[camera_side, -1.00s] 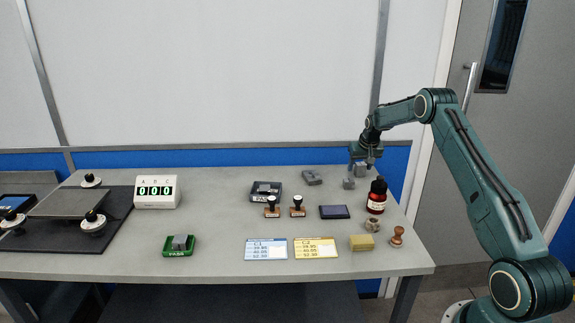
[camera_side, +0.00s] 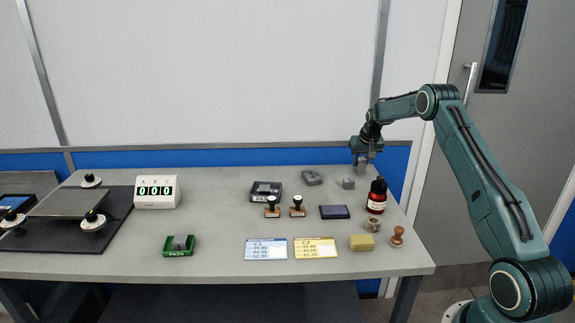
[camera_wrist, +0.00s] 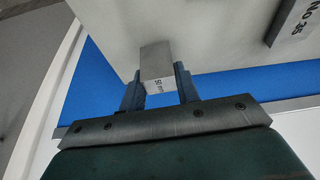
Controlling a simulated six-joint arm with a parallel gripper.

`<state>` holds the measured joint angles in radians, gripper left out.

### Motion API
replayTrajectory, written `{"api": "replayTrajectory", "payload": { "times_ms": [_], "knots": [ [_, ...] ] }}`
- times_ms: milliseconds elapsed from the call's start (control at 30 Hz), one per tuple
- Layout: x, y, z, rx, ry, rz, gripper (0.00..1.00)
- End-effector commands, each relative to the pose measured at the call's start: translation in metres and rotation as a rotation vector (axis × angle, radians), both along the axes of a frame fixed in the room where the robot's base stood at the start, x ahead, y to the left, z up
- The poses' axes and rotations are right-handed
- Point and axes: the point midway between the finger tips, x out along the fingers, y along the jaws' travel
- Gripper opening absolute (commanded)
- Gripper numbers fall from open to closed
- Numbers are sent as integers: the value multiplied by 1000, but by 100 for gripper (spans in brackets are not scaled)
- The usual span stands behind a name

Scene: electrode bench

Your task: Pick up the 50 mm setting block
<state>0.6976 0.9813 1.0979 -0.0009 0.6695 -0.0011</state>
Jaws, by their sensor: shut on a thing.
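A small grey block (camera_wrist: 156,66) sits between the fingers of my gripper in the wrist view. Its end face carries small dark print that I cannot read surely; it looks like a number with "mm". My gripper (camera_wrist: 158,88) is shut on this block, with one finger on each side. In the side view my gripper (camera_side: 362,165) is at the back right of the bench, fingers pointing down. There the held block is too small to make out clearly between the fingers.
Another grey block (camera_side: 348,183) stands on the bench just left of my gripper, and a grey piece (camera_side: 312,177) lies farther left. A dark red bottle (camera_side: 376,196) stands close in front.

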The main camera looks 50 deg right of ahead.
Motion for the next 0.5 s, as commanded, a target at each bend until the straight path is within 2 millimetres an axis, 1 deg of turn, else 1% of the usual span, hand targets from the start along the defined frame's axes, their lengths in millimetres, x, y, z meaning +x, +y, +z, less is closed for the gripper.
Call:
{"api": "replayTrajectory", "payload": {
  "times_ms": [33,167,267,500],
  "knots": [
    [1,-1,9,-4,-5,0,0],
    [1,-1,30,-5,-6,0,0],
    [1,-1,50,-6,-7,0,0],
    [1,-1,102,-5,-6,0,0]
  ]
}}
